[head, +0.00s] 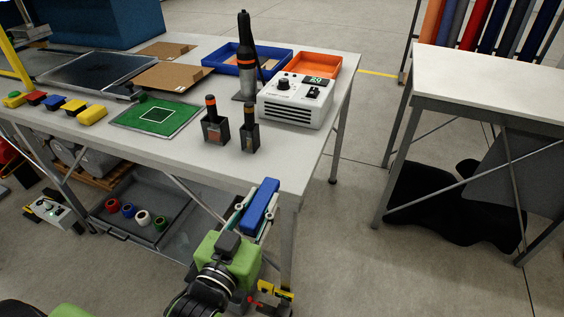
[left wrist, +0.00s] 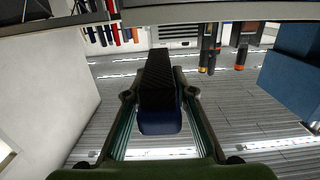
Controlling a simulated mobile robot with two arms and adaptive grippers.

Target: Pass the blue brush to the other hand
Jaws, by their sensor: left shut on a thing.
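The blue brush (head: 262,203) is a blue block in the head view, near the front right corner of the workbench. My left gripper (head: 255,209) is shut on it, with a finger along each side. In the left wrist view the brush (left wrist: 159,122) shows a blue end toward the camera and a dark, ribbed face beyond it. The left gripper's fingers (left wrist: 160,97) press it from both sides. My right gripper is in neither view.
The workbench (head: 292,178) carries a white control box (head: 294,106), two small dark holders, a green mat (head: 157,116) and trays. A second white table (head: 500,86) stands at the right. The floor between the tables is open.

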